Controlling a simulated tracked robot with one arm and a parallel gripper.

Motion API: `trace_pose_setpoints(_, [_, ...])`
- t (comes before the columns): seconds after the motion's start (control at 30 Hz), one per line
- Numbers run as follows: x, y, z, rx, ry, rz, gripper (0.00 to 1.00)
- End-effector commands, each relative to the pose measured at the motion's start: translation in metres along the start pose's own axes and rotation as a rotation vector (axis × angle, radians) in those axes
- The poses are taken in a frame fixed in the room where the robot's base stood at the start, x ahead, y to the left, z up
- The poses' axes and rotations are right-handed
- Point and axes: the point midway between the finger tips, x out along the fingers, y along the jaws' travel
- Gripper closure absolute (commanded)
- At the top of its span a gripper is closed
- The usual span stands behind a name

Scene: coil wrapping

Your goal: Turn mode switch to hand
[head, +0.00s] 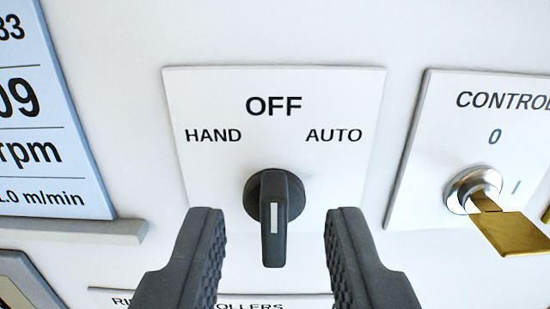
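The mode switch (273,212) is a dark grey rotary knob on a white plate (340,180) marked HAND at upper left, OFF at top centre and AUTO at upper right. Its raised handle stands upright in the picture, in line with OFF, with a white line on its front face. My gripper (278,225) is open. Its two dark ribbed fingers are to the left and right of the handle, with a clear gap on each side, touching nothing that I can see.
To the right is a CONTROL key switch (473,190) with a brass key (510,232) sticking out. At left a display (45,130) shows an rpm reading, above a grey ledge (80,232). A lower label plate (265,302) is partly hidden by my fingers.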

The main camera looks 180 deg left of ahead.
Motion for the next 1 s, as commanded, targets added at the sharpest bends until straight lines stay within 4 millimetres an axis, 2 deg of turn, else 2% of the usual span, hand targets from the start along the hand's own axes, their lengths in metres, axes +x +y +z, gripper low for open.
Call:
trace_pose_setpoints(0.2, [0.018,0.000,0.001,0.000,-0.005,0.000,0.69])
trace_pose_setpoints(0.5, [0.020,0.000,0.001,0.000,-0.003,0.000,0.69])
trace_pose_setpoints(0.53, [0.020,0.000,0.001,0.000,-0.003,0.000,0.72])
trace_pose_setpoints(0.63, [0.020,0.000,0.001,0.000,-0.003,0.000,0.99])
trace_pose_setpoints(0.73, [0.020,-0.005,0.001,-0.002,-0.003,0.000,0.99])
trace_pose_setpoints(1.0, [0.020,-0.001,0.001,-0.042,-0.003,0.001,0.99])
